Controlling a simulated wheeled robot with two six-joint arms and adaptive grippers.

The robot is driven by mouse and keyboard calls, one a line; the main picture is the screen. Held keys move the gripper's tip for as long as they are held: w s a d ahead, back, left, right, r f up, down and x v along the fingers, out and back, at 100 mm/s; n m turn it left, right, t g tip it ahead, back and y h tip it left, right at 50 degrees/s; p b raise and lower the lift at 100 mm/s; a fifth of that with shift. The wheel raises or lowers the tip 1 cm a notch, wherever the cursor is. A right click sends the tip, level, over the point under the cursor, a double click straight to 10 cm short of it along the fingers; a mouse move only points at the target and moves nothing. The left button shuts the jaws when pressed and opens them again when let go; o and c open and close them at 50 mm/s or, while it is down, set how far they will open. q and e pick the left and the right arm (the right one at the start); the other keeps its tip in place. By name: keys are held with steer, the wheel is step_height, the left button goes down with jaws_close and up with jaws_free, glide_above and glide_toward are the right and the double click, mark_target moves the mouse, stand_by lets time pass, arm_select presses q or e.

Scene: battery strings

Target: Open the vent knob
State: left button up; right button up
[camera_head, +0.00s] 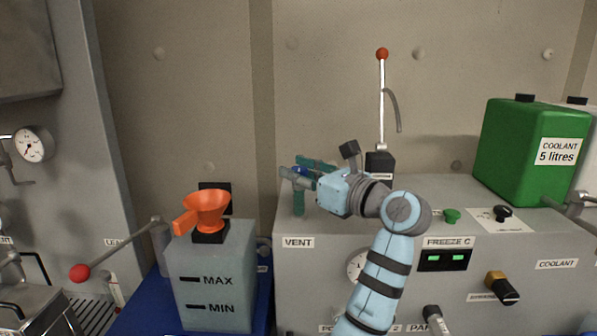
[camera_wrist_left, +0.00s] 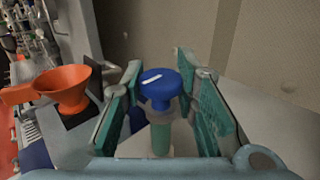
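The vent knob (camera_wrist_left: 163,84) is blue with a white line on top. It sits on a grey collar above a green pipe (camera_wrist_left: 160,138). In the head view only a small blue part of the knob (camera_head: 302,171) shows between the fingers, above the VENT label (camera_head: 298,242). My left gripper (camera_wrist_left: 162,98) is open, its teal-padded fingers on either side of the knob, with visible gaps in the wrist view. It also shows in the head view (camera_head: 305,172). My right gripper is not in view.
An orange funnel (camera_head: 205,211) stands on a grey MAX/MIN tank (camera_head: 215,275) at left. A red-tipped lever (camera_head: 382,90) rises behind my arm. A green coolant can (camera_head: 520,150) stands on the grey machine (camera_head: 440,195) at right.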

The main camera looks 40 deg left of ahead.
arm_select(q)
jaws_close()
